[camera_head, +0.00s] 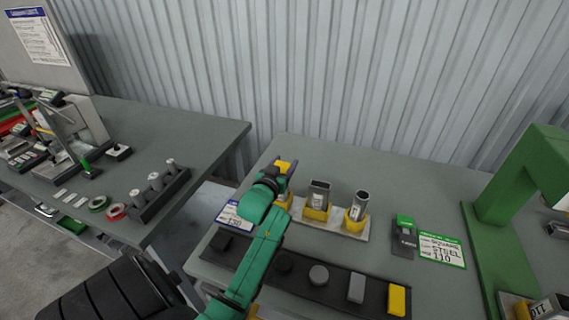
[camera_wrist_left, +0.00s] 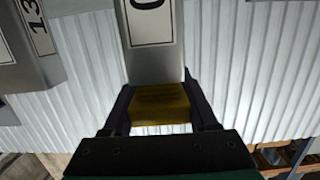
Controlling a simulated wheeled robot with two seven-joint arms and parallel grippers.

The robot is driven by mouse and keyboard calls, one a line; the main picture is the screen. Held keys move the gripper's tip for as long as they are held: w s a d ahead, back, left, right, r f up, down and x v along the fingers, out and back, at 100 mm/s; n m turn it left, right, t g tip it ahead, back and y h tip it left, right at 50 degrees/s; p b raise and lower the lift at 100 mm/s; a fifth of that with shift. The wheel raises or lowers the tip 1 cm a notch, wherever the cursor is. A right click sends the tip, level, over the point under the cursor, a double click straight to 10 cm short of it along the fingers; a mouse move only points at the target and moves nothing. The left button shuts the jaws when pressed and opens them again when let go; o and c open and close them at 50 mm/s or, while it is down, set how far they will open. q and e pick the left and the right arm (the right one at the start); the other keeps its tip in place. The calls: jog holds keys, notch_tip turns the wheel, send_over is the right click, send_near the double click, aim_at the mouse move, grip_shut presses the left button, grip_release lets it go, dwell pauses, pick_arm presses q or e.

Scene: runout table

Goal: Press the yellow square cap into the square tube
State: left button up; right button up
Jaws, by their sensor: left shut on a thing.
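My left gripper (camera_head: 283,172) is shut on a yellow cap (camera_wrist_left: 160,104), which sits between both fingers in the left wrist view. The cap also shows at the fingertips in the head view (camera_head: 286,166). A grey labelled tube (camera_wrist_left: 152,50) lines up with the cap, its end right behind it; I cannot tell whether they touch or how deep the cap sits. In the head view my gripper is at the left end of the tube row and hides most of what stands there, apart from a yellow holder. My right gripper is not in view.
A rectangular tube (camera_head: 319,193) and a round tube (camera_head: 359,206) stand in yellow holders to the right. A dark cap tray (camera_head: 337,287) with a yellow block (camera_head: 397,300) lies in front. A green frame (camera_head: 492,205) stands right. The table behind the tubes (camera_head: 370,165) is clear.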

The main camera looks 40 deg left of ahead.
pick_arm(q)
jog(key=shift+f, duration=0.5)
jog(key=o, duration=1.4)
jog(key=b+v, duration=0.3)
jog(key=v, duration=1.1)
jog(key=shift+s+d, duration=0.2)
jog(key=shift+s, duration=0.05)
